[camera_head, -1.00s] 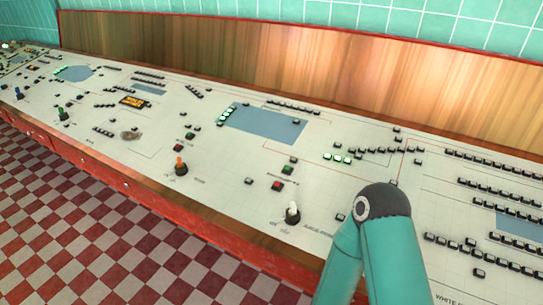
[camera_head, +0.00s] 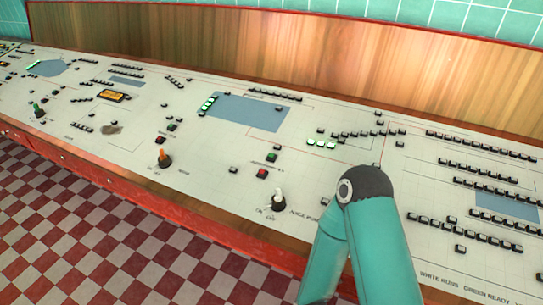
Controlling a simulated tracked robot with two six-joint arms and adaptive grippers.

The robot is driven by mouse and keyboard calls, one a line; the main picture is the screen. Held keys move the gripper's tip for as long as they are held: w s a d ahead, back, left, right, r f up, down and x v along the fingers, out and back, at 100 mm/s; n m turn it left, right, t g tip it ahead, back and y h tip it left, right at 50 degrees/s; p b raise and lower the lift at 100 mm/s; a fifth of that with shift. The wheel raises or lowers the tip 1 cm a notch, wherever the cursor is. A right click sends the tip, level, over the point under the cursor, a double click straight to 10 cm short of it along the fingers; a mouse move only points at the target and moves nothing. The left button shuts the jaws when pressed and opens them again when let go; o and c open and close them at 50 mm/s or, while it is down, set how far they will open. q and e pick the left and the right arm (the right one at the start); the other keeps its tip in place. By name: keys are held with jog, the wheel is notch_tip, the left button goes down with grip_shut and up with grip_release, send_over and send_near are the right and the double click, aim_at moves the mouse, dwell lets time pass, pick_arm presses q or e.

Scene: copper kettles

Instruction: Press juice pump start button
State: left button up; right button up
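A long cream control panel (camera_head: 215,165) runs across the view. A label beginning "JUICE PU" (camera_head: 302,215) is printed beside a white-topped knob (camera_head: 278,200); my arm hides its end. Above that knob are a red button (camera_head: 262,174) and a green button (camera_head: 272,157). A dark button (camera_head: 327,201) sits right of the knob, close to my arm. I cannot tell which of these is the start button. My arm's teal links and dark elbow cover the panel's lower right. Neither gripper shows.
An orange knob (camera_head: 164,159) and a green knob (camera_head: 39,111) stand up along the front edge further left. Many small buttons fill the right side. A wooden backboard (camera_head: 250,60) rises behind. The checkered floor (camera_head: 100,230) in front is clear.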

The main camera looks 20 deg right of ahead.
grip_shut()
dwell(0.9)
